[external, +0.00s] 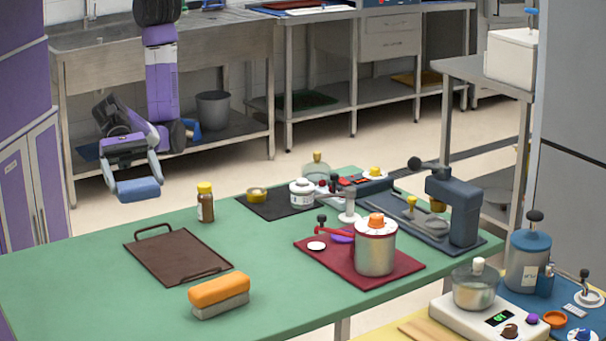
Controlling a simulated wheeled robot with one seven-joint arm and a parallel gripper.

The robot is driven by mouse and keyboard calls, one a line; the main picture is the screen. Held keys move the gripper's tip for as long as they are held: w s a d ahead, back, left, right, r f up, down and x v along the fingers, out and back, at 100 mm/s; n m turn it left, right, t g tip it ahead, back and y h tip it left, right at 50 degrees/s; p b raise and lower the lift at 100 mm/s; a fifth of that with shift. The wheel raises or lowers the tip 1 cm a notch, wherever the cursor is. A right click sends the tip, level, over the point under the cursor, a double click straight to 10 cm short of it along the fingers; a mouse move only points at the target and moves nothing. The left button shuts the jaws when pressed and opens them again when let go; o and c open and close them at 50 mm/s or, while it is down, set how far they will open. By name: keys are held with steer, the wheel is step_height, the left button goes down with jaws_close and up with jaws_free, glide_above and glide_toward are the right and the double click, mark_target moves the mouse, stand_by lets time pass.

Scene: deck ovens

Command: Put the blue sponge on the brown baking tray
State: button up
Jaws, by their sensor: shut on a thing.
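My gripper (134,180) is shut on the blue sponge (138,190). It holds the sponge in the air, to the left of and higher in the picture than the brown baking tray. The brown baking tray (178,258) lies flat on the green table top (80,285), with its looped handle toward the back left. The tray is empty. The sponge and the tray are apart.
An orange and grey brush or sponge block (219,295) lies just in front of the tray. A brown bottle with a yellow cap (205,202) stands behind it. A red mat (400,268) with a pot (376,246) lies to the right. The table's left part is clear.

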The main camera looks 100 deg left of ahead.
steer(key=a, duration=0.5)
steer(key=n+t+y, duration=0.1)
glide_above(173, 253)
step_height(173, 253, down, 19)
steer(key=b, duration=0.3)
steer(key=shift+r, duration=0.2)
steer(key=shift+f, duration=0.15)
steer(key=o, duration=1)
steer(key=shift+o, duration=0.4)
